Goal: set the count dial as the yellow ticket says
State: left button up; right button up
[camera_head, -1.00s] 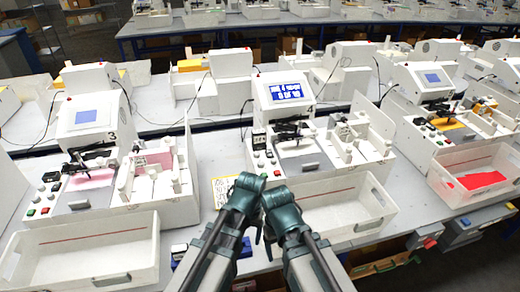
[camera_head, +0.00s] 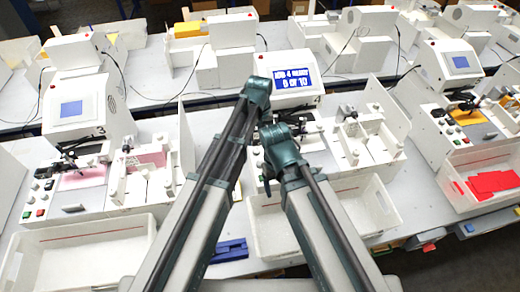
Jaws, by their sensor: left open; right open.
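The middle plotter (camera_head: 328,104) has a lit blue screen (camera_head: 294,70) with two lines of white text; the lower line seems to end in "OF 10". My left gripper (camera_head: 258,92) is at the far end of the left arm, just below the screen. My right gripper (camera_head: 274,132) is lower, in front of the plotter's left side. Both are open, but their fingers can hardly be made out behind the teal joints. My arms cover much of the plotter's control panel, so I cannot make out the count dial. The yellow ticket is hidden, apparently behind my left arm.
Similar plotters stand to the left (camera_head: 75,110) and right (camera_head: 452,62). A white bin (camera_head: 375,215) sits before the middle plotter, another (camera_head: 90,240) at the left. The right bin (camera_head: 450,195) holds red pieces (camera_head: 492,183). A blue object (camera_head: 230,250) lies between bins.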

aim_at(260, 161)
pick_arm(q)
jog(key=shift+w, duration=0.15)
jog(key=shift+f, duration=0.1)
notch_tip(260, 161, down, 14)
jog(key=b, duration=1.4)
jog(key=shift+r, duration=0.2)
jog(key=shift+r, duration=0.1)
jog(key=shift+c, duration=0.2)
grip_shut()
